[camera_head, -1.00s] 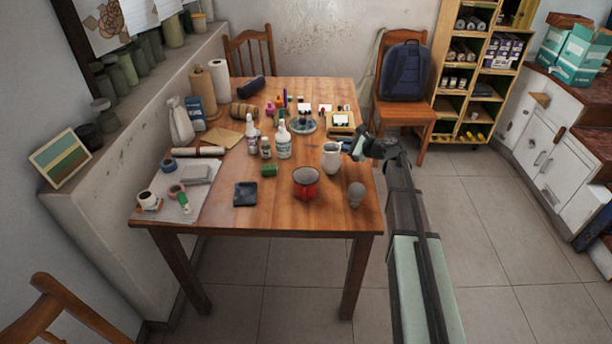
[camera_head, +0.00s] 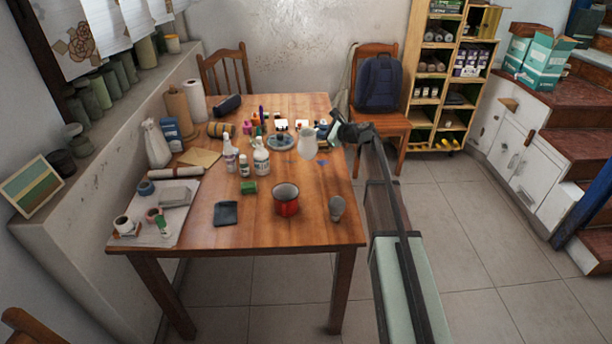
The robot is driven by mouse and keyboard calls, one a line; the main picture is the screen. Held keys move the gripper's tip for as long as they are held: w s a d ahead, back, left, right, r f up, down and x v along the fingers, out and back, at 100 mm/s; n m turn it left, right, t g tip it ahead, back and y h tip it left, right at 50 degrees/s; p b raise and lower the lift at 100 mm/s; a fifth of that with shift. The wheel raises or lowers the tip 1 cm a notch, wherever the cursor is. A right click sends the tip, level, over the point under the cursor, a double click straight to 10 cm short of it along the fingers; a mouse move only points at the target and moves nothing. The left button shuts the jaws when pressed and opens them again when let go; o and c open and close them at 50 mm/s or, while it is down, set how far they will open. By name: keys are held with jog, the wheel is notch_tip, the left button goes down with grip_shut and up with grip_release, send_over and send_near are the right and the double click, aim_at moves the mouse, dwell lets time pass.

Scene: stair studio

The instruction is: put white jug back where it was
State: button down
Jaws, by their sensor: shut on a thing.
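The white jug (camera_head: 307,144) is upright over the right side of the wooden table (camera_head: 255,228), beyond the red pot. My gripper (camera_head: 326,136) reaches in from the right and is shut on the jug's right side; the fingertips are small and partly hidden. The jug appears raised above the tabletop, though its exact height is hard to tell. A small blue patch (camera_head: 322,162) shows on the table just below and right of the jug.
The red pot (camera_head: 286,206) and a grey bulb-shaped thing (camera_head: 337,208) stand nearer the front. White bottles (camera_head: 261,160) and a round tray (camera_head: 279,143) are left of the jug. Bare wood lies between jug and pot. A chair with a blue backpack (camera_head: 378,84) stands behind.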

jog(key=shift+w+r, duration=0.4)
jog(key=shift+w, duration=0.05)
jog(key=shift+f, duration=4.8)
jog(key=shift+f, duration=0.1)
jog(key=c, duration=1.1)
grip_release()
jog(key=v, duration=1.2)
jog(key=shift+s, duration=0.1)
